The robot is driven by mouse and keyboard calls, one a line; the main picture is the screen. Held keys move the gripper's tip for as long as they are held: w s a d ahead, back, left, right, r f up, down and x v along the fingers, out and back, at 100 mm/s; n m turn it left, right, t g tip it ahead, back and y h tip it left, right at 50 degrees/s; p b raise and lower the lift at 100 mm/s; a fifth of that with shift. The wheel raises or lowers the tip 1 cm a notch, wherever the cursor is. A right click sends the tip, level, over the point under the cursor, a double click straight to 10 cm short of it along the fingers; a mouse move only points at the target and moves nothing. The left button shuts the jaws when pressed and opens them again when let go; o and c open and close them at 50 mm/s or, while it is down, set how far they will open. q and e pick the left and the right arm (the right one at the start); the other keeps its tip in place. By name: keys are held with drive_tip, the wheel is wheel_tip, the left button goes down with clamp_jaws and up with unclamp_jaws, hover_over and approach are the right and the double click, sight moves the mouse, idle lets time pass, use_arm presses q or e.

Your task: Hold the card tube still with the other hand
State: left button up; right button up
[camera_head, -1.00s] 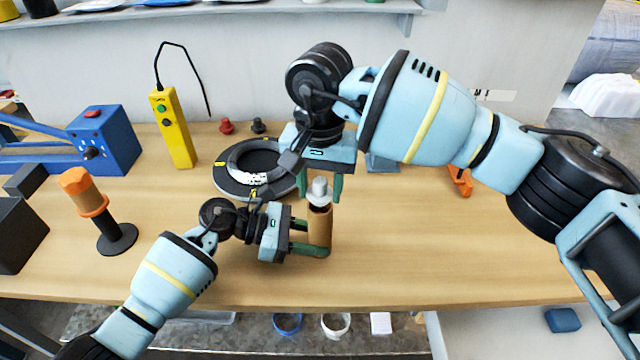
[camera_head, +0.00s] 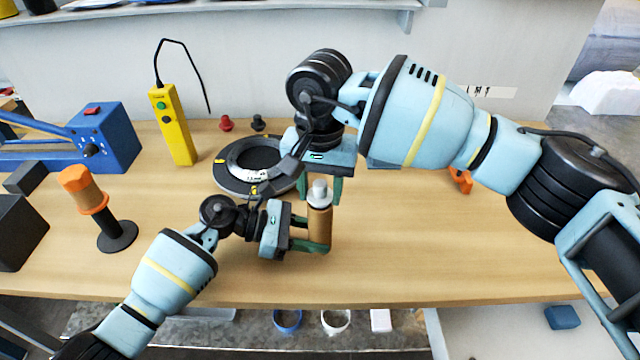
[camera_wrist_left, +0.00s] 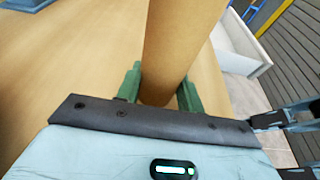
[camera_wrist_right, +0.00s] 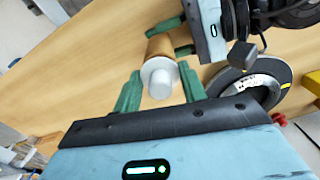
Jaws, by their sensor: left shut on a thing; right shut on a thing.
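The brown card tube (camera_head: 319,228) stands upright near the table's front edge. A pale grey knob with a collar (camera_head: 320,190) sits at its top; it also shows in the right wrist view (camera_wrist_right: 160,80). My left gripper (camera_head: 312,248) is shut on the lower part of the tube from the left; the left wrist view shows the tube (camera_wrist_left: 172,50) between its green fingers (camera_wrist_left: 160,92). My right gripper (camera_head: 320,185) is above, pointing down, its fingers (camera_wrist_right: 162,90) on either side of the grey knob and shut on it. The fingers partly hide the tube.
A black ring-shaped disc (camera_head: 252,168) lies behind my left gripper. A yellow control box (camera_head: 173,127), an orange-handled stand (camera_head: 92,205) and a blue machine (camera_head: 105,138) stand to the left. An orange piece (camera_head: 461,180) lies at right. The front right table is clear.

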sight(320, 183)
drive_tip(key=shift+f, duration=0.3)
use_arm(q)
drive_tip(key=shift+c, duration=0.2)
use_arm(e)
drive_tip(key=o, duration=1)
drive_tip(key=shift+o, duration=0.2)
wheel_tip(320, 183, up, 12)
use_arm(q)
drive_tip(key=o, duration=0.8)
drive_tip(key=shift+o, duration=0.2)
